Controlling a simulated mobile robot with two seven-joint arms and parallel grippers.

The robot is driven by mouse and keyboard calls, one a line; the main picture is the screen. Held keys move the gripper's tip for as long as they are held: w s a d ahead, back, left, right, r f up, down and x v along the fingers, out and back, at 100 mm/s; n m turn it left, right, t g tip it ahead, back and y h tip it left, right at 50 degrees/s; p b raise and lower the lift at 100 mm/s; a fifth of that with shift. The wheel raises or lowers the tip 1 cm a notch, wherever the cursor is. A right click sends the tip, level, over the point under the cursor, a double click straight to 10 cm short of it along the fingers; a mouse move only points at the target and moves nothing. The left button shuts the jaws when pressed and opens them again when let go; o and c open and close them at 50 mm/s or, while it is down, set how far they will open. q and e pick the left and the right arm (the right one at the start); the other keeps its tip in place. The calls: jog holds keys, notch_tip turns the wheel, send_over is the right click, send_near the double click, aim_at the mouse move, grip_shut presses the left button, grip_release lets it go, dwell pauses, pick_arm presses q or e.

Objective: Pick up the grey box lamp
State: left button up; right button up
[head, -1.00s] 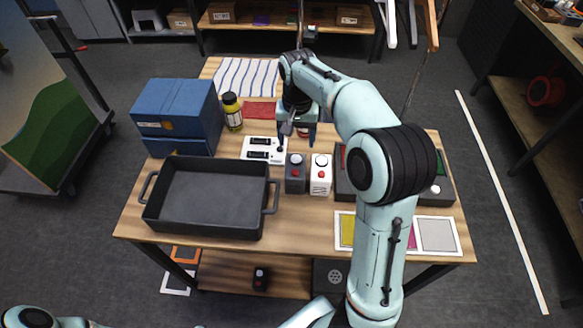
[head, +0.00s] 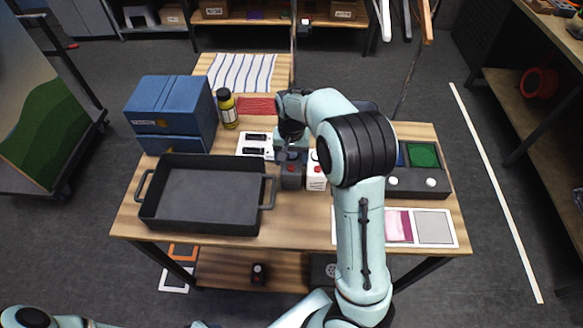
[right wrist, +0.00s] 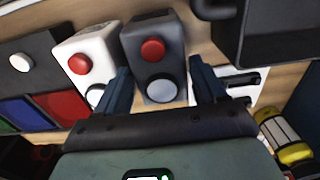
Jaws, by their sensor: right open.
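The grey box lamp (head: 291,176) is a dark grey box with a red button and a round white lamp, standing upright on the wooden table. It also shows in the right wrist view (right wrist: 153,50), between the two fingers. My right gripper (head: 291,153) is open at the box's far side, with one finger toward each side of it. I cannot tell whether the fingers touch the box. A similar white box (head: 316,180) with a red button stands close beside it and shows in the right wrist view (right wrist: 88,55). My left gripper is out of view.
A black tray (head: 205,228) with handles stands left of the boxes, its right handle close to the grey box. A white switch panel (head: 252,145) lies behind. A blue box (head: 172,108) and a yellow bottle (head: 227,108) stand at back left. A dark compartment case (head: 420,183) is at right.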

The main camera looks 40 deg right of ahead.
grip_shut()
jog(key=shift+r, duration=0.1)
